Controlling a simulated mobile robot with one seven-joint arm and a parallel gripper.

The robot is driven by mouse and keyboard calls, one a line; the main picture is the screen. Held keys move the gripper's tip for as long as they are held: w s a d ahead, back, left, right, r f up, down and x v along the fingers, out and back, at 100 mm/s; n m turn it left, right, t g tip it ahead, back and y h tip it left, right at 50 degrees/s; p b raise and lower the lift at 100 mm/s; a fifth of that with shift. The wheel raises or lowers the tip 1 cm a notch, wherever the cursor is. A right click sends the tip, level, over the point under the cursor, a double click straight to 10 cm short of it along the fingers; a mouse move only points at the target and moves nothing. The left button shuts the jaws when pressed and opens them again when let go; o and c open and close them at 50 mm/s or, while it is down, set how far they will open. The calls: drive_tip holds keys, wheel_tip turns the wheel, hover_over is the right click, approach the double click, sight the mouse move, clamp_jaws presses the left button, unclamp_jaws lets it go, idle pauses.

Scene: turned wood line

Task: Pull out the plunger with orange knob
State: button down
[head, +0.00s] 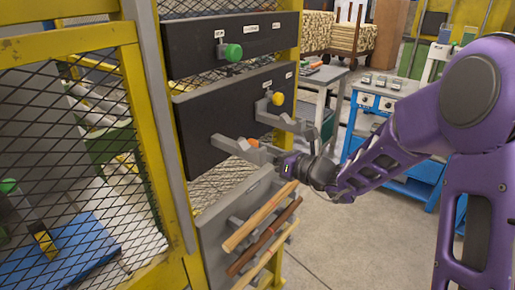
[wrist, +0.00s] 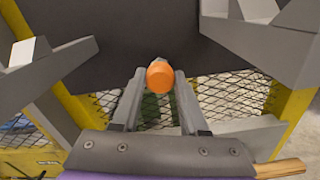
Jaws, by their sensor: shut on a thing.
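The plunger's orange knob (head: 253,142) sits by a grey bracket on the lower edge of the middle dark panel (head: 200,125) in the head view. In the wrist view, the orange knob (wrist: 160,77) shows at the tips of my fingers, between them. My gripper (head: 272,153) reaches in from the right and is shut on the plunger with the orange knob; its fingers (wrist: 158,100) also show in the wrist view. The plunger's shaft is mostly hidden, so I cannot tell how far out it is.
Grey brackets stick out beside my gripper. Wooden rods (head: 260,218) lie on a rack below it. A yellow mesh frame (head: 130,90) stands left. Open floor (head: 345,235) lies right.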

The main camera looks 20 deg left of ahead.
idle(0.6)
drive_tip(key=v, duration=0.3)
drive_tip(key=shift+d+f, duration=0.1)
drive_tip(key=shift+d, duration=0.05)
drive_tip(key=shift+c, duration=2.2)
unclamp_jaws()
drive_tip(key=shift+s, duration=0.1)
drive_tip(key=v, duration=1.7)
drive_tip(key=shift+d, duration=0.25)
drive_tip(key=shift+s, duration=0.15)
